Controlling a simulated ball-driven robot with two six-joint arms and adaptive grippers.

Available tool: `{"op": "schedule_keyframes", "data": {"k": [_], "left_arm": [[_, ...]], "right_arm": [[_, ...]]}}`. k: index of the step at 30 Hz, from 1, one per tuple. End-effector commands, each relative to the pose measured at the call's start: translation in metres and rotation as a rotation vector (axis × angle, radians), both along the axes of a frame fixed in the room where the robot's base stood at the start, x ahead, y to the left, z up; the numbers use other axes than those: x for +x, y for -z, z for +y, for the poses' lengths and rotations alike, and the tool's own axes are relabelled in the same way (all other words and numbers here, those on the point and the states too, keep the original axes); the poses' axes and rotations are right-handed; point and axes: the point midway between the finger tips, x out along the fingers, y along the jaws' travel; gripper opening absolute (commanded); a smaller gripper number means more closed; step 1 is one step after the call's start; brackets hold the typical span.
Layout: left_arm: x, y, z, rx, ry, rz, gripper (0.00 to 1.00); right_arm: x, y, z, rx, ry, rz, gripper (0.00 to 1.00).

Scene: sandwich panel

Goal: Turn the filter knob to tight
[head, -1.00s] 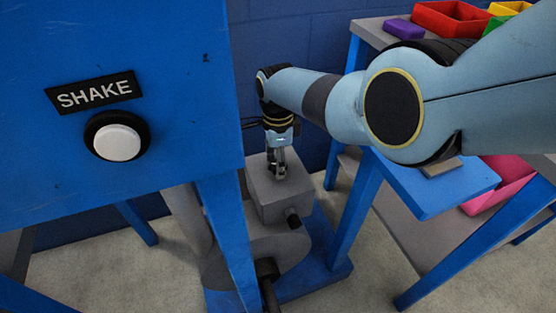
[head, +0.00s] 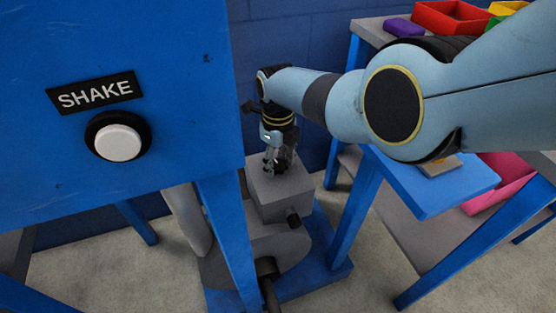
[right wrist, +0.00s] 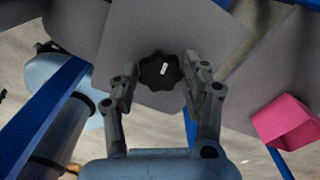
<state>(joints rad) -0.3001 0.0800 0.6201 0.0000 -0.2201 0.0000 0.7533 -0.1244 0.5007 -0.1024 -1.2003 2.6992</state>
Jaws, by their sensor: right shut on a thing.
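The filter knob (right wrist: 160,71) is black and lobed, with a short white mark. In the right wrist view it sits on a grey face between my two fingers, its mark tilted slightly right of upright. My right gripper (right wrist: 159,78) is shut on the knob. In the head view my right gripper (head: 278,170) points down at the top of a grey box (head: 287,198), and its fingers largely hide the knob. I cannot read any tight or loose marking. My left gripper is not in view.
A blue panel (head: 110,40) with a SHAKE label (head: 95,93) and a white button (head: 118,143) fills the left. A blue leg (head: 231,240) stands in front of the machine. A blue table (head: 440,190) and a shelf with red (head: 450,18) and pink bins (head: 497,198) are at right.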

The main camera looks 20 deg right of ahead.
Motion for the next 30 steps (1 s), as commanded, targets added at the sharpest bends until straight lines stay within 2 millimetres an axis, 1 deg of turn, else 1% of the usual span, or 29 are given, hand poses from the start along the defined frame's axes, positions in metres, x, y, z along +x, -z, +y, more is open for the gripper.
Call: {"op": "schedule_keyframes", "data": {"k": [4, 10, 26, 27, 30], "left_arm": [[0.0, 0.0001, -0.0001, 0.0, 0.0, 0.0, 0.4], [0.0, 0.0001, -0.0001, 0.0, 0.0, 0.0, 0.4], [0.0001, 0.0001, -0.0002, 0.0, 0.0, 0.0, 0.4], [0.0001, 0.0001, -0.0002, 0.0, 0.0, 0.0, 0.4], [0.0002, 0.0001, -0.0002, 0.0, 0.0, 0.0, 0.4]], "right_arm": [[0.0004, -0.0001, 0.0004, 0.001, 0.072, -0.002, 0.14], [0.0004, -0.0001, 0.0003, 0.001, 0.129, -0.002, 0.14], [0.0005, -0.0002, 0.0002, 0.001, 0.149, -0.002, 0.14], [0.0005, -0.0002, 0.0001, 0.001, 0.149, -0.002, 0.51], [0.0004, -0.0002, 0.0, 0.0, 0.149, -0.001, 0.64]]}}
